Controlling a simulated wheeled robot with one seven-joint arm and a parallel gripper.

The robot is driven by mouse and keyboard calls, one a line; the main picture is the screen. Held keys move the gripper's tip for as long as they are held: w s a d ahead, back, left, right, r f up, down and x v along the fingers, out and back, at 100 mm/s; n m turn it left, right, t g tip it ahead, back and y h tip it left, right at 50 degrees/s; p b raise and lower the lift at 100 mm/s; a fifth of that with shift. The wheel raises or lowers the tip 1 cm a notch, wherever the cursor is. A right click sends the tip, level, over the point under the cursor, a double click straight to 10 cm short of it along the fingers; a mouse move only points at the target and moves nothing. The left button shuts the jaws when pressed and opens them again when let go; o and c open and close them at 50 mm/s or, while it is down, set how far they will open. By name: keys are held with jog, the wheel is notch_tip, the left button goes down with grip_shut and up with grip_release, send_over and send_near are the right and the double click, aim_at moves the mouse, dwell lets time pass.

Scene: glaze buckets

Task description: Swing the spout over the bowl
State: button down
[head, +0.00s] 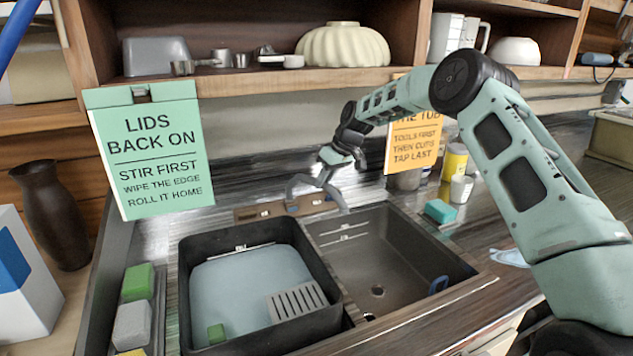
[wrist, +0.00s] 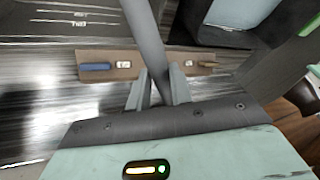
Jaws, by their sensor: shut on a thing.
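My gripper (head: 332,172) is at the tap behind the sink. It is shut on the grey spout (head: 338,198), and in the wrist view the spout (wrist: 147,35) passes between the fingers. In that view the spout runs out near the divider between the two sides of the sink; its outlet is not clear. The right sink bowl (head: 375,265) is bare metal with a drain and fill marks on its back wall. On the left is a black tub (head: 185,290) holding pale liquid, a grey slotted piece and a green block.
The tap's wooden plate (wrist: 150,67) carries small levers. Green and grey sponges (head: 137,282) lie left of the tub. A teal sponge (head: 440,211), cups and a yellow can (head: 454,162) stand right of the sink. Hanging signs (head: 155,150) and a shelf (head: 240,85) are above.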

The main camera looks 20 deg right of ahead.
jog(key=shift+w+d+n+p, duration=0.3)
jog(key=shift+w+d+n, duration=0.3)
jog(key=shift+d+n, duration=0.25)
jog(key=c, duration=1.3)
grip_release()
jog(key=shift+o, duration=0.2)
